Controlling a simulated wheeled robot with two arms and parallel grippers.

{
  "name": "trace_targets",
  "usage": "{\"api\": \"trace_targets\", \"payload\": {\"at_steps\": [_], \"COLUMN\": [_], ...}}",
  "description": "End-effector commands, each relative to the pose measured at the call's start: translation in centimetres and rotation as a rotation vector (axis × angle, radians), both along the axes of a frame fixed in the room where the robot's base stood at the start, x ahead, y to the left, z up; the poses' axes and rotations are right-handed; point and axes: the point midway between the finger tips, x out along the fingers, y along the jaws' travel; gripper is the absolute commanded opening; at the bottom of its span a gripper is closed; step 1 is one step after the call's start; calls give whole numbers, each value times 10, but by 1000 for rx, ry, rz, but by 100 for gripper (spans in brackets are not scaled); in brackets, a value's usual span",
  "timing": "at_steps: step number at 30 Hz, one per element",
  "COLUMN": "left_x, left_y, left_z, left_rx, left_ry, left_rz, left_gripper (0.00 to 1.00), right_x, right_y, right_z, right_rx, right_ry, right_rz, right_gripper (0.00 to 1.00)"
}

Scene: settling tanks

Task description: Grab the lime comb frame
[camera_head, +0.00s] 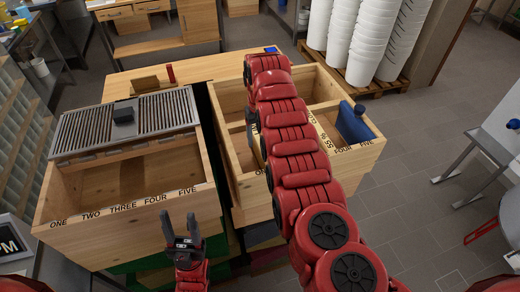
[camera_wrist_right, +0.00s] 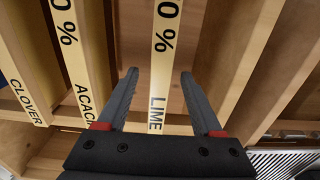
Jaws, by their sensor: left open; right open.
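The lime comb frame (camera_wrist_right: 165,65) shows in the right wrist view as a pale bar marked LIME. My right gripper (camera_wrist_right: 158,75) is open, with one finger on each side of this bar. I cannot tell how deep the fingers reach or whether they touch it. In the head view my right arm covers much of the right wooden box (camera_head: 241,190), and the lime frame and right gripper cannot be made out there. My left gripper (camera_head: 181,228) is open and empty in front of the left wooden box (camera_head: 75,215).
The acacia frame (camera_wrist_right: 80,60) and clover frame (camera_wrist_right: 25,70) lie left of the lime frame. A slatted grey grid (camera_head: 75,130) covers the left box's back part. A blue object (camera_head: 353,122) sits at the right box's right side. White bucket stacks (camera_head: 345,35) stand behind.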

Motion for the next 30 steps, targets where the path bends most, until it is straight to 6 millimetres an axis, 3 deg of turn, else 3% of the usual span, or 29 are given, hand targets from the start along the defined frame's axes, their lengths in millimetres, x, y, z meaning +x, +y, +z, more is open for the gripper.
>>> {"api": "trace_targets", "payload": {"at_steps": [1,7,15,26,27,30], "left_x": [0,0,0,0,0,0], "left_y": [0,0,0,0,0,0], "left_z": [9,17,17,17,17,17], "left_rx": [0,0,0,0,0,0], "left_ry": [1,1,1,1,1,1], "left_rz": [0,0,0,0,0,0], "left_gripper": [50,50,50,50,50,50], "right_x": [0,1,2,2,2,2], "right_y": [-1,0,1,1,1,1], "right_z": [0,-26,-32,-31,-31,-31], "right_rx": [0,0,1,2,2,2], "right_ry": [4,1,-3,-3,-3,-3], "right_rz": [-2,-1,-1,-1,-1,-1], "right_gripper": [68,68,68,4,0,0]}}
